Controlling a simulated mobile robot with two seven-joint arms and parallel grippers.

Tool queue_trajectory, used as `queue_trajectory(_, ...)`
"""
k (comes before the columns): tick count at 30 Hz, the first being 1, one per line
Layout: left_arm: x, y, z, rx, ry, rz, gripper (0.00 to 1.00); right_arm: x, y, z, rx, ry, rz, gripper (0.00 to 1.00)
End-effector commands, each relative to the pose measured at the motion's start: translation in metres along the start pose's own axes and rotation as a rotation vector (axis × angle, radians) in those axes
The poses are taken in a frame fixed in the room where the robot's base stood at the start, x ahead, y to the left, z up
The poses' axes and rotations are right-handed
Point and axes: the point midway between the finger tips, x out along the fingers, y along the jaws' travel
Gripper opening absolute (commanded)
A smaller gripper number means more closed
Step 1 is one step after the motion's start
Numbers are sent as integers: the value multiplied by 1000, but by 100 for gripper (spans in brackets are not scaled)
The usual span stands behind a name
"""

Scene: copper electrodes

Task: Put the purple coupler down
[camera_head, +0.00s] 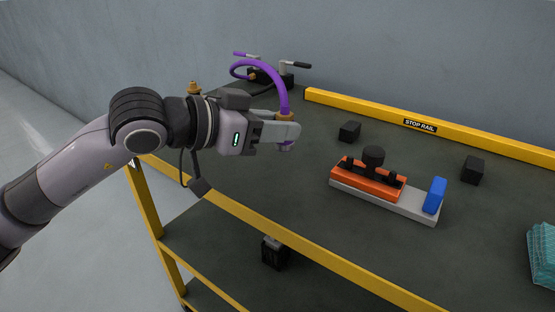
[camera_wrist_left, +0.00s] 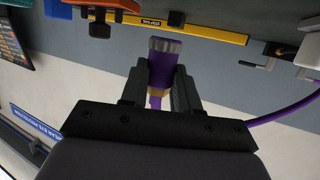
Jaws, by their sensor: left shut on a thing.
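My left gripper (camera_head: 286,131) is shut on the purple coupler (camera_head: 285,146), above the left part of the dark table top. The coupler's purple end sticks out below the fingers, with a brass-coloured collar (camera_head: 285,116) above them. A purple hose (camera_head: 276,75) rises from it and arcs back to a black unit with handles (camera_head: 265,76) at the table's far left. In the left wrist view the coupler (camera_wrist_left: 164,55) sits between the two dark fingers (camera_wrist_left: 160,76). The fingers hide part of it. My right gripper is not in view.
A yellow stop rail (camera_head: 420,125) runs along the back. An orange fixture (camera_head: 368,182) with a black knob stands on a grey plate (camera_head: 410,207) beside a blue block (camera_head: 434,195). Black blocks (camera_head: 350,131) (camera_head: 472,170) stand behind. Teal mesh (camera_head: 542,254) is at right. The table's front-left is clear.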

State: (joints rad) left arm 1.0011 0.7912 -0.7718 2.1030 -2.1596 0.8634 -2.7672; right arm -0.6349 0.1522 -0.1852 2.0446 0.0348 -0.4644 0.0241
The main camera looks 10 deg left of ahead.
Motion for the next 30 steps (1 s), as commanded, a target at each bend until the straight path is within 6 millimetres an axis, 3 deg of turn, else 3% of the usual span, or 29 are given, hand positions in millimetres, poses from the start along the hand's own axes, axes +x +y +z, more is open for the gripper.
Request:
queue_trajectory(15,16,0,53,-1,1,0,0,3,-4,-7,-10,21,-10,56)
queue_trajectory(26,18,0,56,1,3,-1,0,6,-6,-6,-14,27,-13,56)
queue_trajectory(27,18,0,56,0,1,-1,37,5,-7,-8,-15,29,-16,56)
queue_trajectory(29,17,0,55,0,1,-1,56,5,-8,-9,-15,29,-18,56)
queue_trajectory(30,17,0,55,0,1,-1,56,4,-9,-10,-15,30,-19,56)
